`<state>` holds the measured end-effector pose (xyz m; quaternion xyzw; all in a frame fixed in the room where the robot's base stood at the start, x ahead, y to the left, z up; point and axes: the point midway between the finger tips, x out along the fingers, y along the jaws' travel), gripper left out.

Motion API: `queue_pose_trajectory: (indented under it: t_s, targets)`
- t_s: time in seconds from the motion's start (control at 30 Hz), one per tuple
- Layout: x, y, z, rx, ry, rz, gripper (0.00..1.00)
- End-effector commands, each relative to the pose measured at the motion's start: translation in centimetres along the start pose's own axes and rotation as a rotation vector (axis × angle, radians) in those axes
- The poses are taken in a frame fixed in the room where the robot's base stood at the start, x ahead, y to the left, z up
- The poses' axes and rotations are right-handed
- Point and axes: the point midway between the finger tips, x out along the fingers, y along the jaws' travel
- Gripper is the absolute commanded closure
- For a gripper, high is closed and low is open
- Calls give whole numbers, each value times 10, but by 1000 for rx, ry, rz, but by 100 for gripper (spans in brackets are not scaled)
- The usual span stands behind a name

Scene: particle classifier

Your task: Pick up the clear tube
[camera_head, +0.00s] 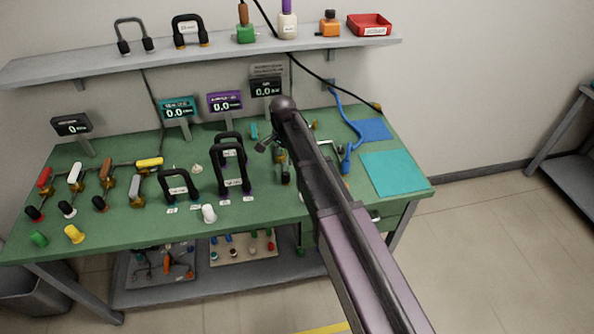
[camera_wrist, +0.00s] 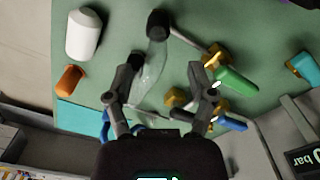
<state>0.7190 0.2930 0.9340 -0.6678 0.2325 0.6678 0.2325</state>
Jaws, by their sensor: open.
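The clear tube (camera_wrist: 152,62) shows in the wrist view as a transparent, faintly tinted body with a black end (camera_wrist: 157,23). My gripper (camera_wrist: 166,65) is open, with one finger on each side in the picture. The tube appears between the fingers, closer to the left one, and I cannot tell whether that finger touches it. Nothing is held. In the head view my gripper (camera_head: 266,143) is over the right half of the green bench (camera_head: 120,222), and I cannot make out the tube there.
Brass valves with a green handle (camera_wrist: 237,80) and a blue handle (camera_wrist: 231,123) are close to the right finger. A white cylinder (camera_wrist: 84,34) and an orange piece (camera_wrist: 70,78) are left. A teal mat (camera_head: 395,172) and a blue cable (camera_head: 347,155) lie right of my arm.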

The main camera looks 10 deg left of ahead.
Motion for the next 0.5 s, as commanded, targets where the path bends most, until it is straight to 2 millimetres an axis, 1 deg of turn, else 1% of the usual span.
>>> queue_pose_trajectory:
  t_s: [0.5]
  targets:
    - [40,3,0,0,0,0,29]
